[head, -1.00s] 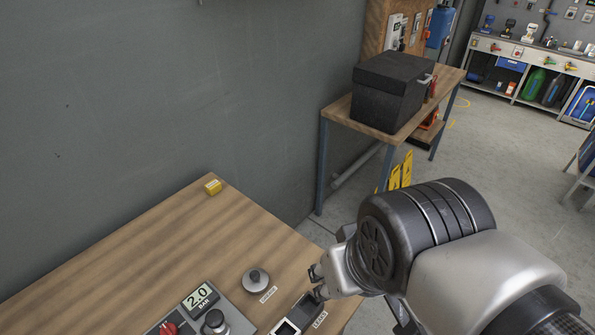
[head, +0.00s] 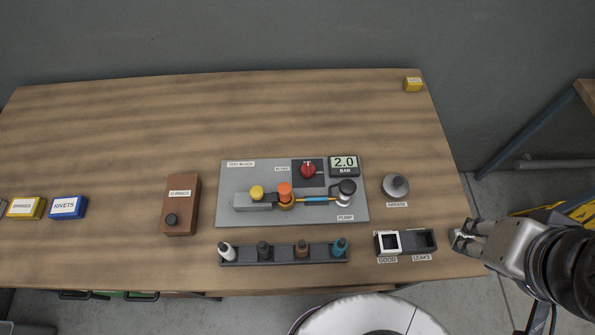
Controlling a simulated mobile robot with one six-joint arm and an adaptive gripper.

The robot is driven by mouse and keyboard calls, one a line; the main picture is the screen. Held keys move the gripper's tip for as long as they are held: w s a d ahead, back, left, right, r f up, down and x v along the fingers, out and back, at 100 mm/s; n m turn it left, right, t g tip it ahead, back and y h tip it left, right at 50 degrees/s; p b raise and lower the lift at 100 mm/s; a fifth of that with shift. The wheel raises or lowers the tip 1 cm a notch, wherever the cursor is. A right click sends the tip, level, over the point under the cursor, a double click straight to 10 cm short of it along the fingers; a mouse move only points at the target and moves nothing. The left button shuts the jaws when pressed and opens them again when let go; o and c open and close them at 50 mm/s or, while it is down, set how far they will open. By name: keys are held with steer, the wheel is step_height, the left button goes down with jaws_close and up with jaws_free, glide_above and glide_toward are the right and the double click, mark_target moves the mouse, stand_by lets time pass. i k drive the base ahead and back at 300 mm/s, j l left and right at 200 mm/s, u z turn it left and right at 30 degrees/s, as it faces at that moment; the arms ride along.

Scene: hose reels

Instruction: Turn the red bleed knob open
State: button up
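The red bleed knob (head: 308,170) sits on a dark square at the upper right of the grey test block plate (head: 232,208), beside a label that seems to read BLEED. A display (head: 344,166) right of the knob reads 2.0 BAR. My gripper (head: 462,236) is at the table's right edge, well to the right of the knob and nearer the front. Its two fingers look apart, with nothing between them.
A grease pot (head: 396,186) and the GOOD/LEAKS tray (head: 418,241) stand between plate and gripper. A bottle rack (head: 285,256) lies in front.

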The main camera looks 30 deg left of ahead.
mark_target(307, 169)
steer(key=k+u, duration=0.15)
steer(key=u, duration=1.45)
steer(key=i+l+u, duration=0.1)
steer(key=u, duration=0.15)
steer(key=l, duration=0.1)
